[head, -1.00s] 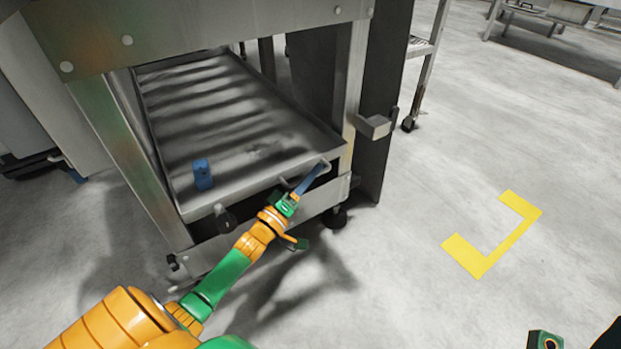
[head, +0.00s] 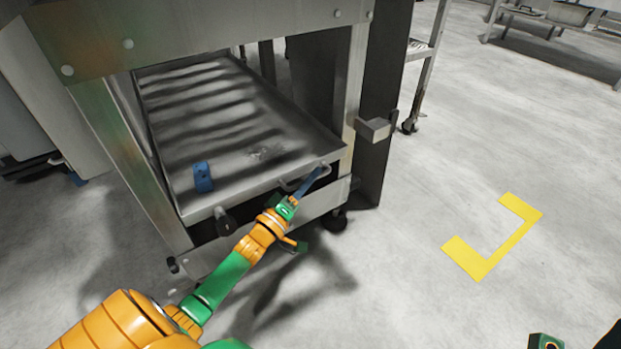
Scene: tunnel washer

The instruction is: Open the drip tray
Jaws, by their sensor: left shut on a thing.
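The drip tray (head: 165,109) is a grey metal tray set low in the washer's frame, between its front legs. Its front lip (head: 255,186) lies close to the front legs. A metal handle (head: 287,184) sits on the front lip, right of the middle. My left gripper (head: 313,183) reaches in from the lower left and is shut on the handle; its fingertips partly hide the handle. A small blue object (head: 203,177) lies inside the tray near the front left. My right gripper cannot be made out; only a bit of green and black shows at the lower right edge.
The washer's metal legs (head: 351,95) stand on both sides of the tray. A wheeled rack (head: 420,75) stands behind right. The floor with a yellow corner mark (head: 497,243) is clear at right.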

